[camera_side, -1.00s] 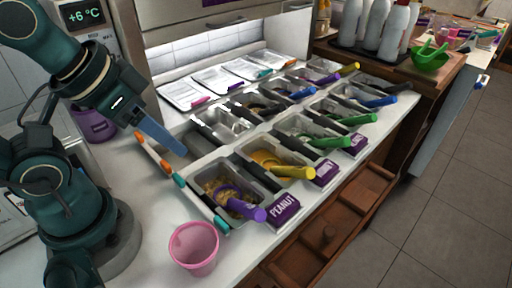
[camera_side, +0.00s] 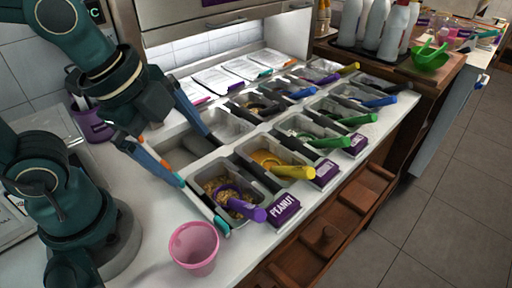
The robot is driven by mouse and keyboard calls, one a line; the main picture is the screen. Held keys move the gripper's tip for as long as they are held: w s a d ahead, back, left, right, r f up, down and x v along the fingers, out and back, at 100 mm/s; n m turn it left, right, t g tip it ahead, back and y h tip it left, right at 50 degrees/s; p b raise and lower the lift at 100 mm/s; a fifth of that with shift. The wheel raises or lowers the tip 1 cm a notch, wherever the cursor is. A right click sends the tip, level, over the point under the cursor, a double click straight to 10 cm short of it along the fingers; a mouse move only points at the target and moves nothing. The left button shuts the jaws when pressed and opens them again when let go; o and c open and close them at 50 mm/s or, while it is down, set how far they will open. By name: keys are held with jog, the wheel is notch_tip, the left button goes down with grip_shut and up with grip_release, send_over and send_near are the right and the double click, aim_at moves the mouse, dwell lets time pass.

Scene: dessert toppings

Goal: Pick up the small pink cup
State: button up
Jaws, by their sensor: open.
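The small pink cup (camera_side: 196,249) stands upright on the white counter at the front, left of the peanut tub. Its open top shows and it looks empty inside. My gripper (camera_side: 182,160) is open and empty, with its two blue-grey fingers spread apart. It is above the left end of the topping tubs, up and behind the cup, well apart from it.
Metal tubs (camera_side: 262,160) with coloured scoops fill the counter to the right of the cup. The purple scoop handle (camera_side: 252,213) sticks out near the cup. A wooden drawer (camera_side: 325,240) stands open below the counter. White counter lies bare around the cup.

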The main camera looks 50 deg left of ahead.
aim_at(196, 247)
jog(key=s+d+f+m+g, duration=0.1)
jog(key=d+f+m, duration=0.1)
jog(key=m, duration=0.2)
jog(key=s+d+f+m+g, duration=0.2)
jog(key=d+m, duration=0.1)
jog(key=m, duration=0.2)
jog(key=s+d+f+m+g, duration=0.1)
jog(key=s+d+f+m, duration=0.1)
jog(key=f+m, duration=0.1)
jog(key=shift+d+f+m+y, duration=0.1)
jog(key=shift+d+m+y, duration=0.25)
jog(key=shift+m, duration=0.55)
jog(key=shift+s+f, duration=0.1)
jog(key=shift+f, duration=2.4)
jog(key=c, duration=1.1)
